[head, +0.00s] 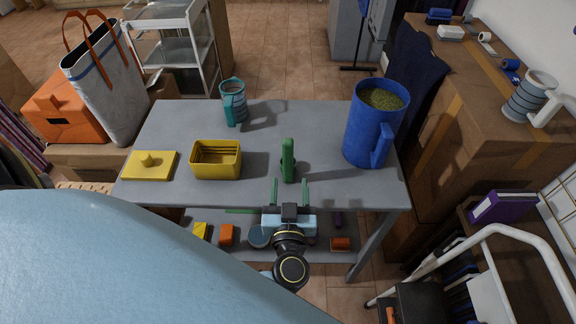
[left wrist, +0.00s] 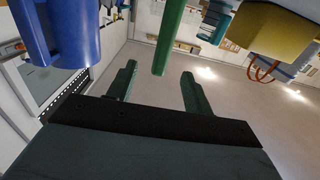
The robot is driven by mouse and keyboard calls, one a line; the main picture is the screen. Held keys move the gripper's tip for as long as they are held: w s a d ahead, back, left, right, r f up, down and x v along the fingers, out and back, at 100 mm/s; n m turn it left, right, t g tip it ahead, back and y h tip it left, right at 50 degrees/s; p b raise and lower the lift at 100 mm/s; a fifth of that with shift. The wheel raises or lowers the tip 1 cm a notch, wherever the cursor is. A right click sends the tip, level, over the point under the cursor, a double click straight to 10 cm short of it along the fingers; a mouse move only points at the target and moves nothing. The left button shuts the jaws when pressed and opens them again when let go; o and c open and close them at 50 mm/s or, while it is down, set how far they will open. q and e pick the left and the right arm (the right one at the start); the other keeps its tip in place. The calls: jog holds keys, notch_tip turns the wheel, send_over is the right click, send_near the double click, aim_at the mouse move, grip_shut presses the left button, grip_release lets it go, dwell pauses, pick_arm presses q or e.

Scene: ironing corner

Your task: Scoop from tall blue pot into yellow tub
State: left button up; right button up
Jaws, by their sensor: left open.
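The tall blue pot (head: 365,133) stands upright at the right of the grey table, filled close to the rim with green grains. The open yellow tub (head: 217,172) sits left of centre. A green scoop (head: 288,160) is between them, its handle toward me. My left gripper (head: 289,184) is open and empty just in front of the scoop, at the table's near edge. In the left wrist view the scoop's green handle (left wrist: 170,38) lies ahead of the gap between the two green fingers (left wrist: 158,88), apart from them. The blue pot (left wrist: 65,30) and yellow tub (left wrist: 270,35) flank it. My right gripper is not in view.
A yellow lid (head: 138,168) lies left of the tub on the grey table (head: 260,135). A grey-teal mug (head: 234,100) stands behind the tub. A lower shelf (head: 322,246) holds small items. Brown cartons (head: 455,110) stand close to the right.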

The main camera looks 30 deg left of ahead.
aim_at(290, 159)
pick_arm(q)
jog(key=x, duration=0.7)
jog(key=shift+f+b+x, duration=0.1)
jog(key=shift+b+x, duration=0.2)
jog(key=shift+x, duration=1.05)
jog(key=shift+f+b+x, duration=0.15)
jog(key=shift+b+x, duration=0.1)
jog(key=shift+x, duration=1.1)
jog(key=shift+s+a, duration=0.1)
jog(key=shift+a, duration=0.1)
grip_shut()
